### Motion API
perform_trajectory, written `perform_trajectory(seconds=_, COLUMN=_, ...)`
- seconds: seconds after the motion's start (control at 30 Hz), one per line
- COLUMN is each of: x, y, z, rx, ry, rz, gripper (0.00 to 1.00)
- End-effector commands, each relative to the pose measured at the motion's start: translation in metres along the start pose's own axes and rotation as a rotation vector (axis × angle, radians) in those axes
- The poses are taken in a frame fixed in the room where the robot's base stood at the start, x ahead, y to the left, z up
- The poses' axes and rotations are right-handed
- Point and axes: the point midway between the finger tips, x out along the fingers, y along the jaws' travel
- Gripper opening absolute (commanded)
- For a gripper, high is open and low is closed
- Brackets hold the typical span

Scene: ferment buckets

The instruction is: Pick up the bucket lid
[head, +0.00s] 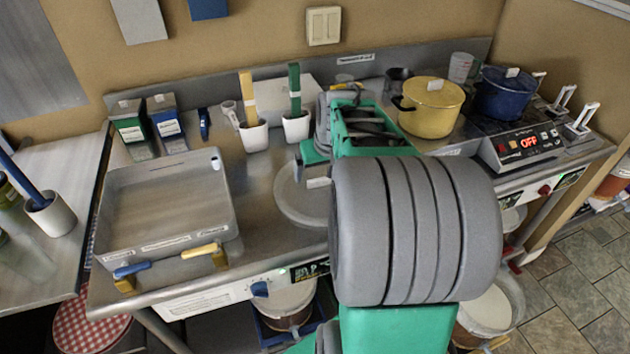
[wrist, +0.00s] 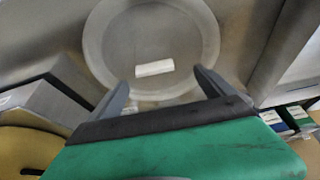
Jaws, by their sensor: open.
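The bucket lid (head: 290,192) is a round, pale, translucent disc lying flat on the steel counter in the head view, partly hidden by my arm. In the wrist view the lid (wrist: 185,38) shows almost whole, with a raised rim and a small white label (wrist: 154,68) near the edge closest to my gripper. My gripper (wrist: 164,84) is open and empty, with its two grey fingers apart on either side of the label. The fingertips overlap the lid's near edge in the picture. I cannot tell whether they touch it.
A steel tray (head: 228,205) stands left of the lid. White pots (head: 254,138) with upright handles stand behind it. A yellow pot (head: 431,118) and a blue pot (head: 502,100) are at the right, beside a control panel (head: 527,143). Buckets (head: 288,300) stand below the counter.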

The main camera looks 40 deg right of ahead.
Motion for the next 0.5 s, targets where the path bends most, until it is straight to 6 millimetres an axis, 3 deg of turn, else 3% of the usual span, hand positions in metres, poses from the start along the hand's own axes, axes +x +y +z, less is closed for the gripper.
perform_trajectory(seconds=0.3, x=0.051, y=0.009, z=-0.002, rx=0.013, ry=-0.002, rz=0.004, gripper=0.94)
perform_trajectory(seconds=0.5, x=0.058, y=0.009, z=-0.003, rx=0.011, ry=0.003, rz=0.005, gripper=0.94)
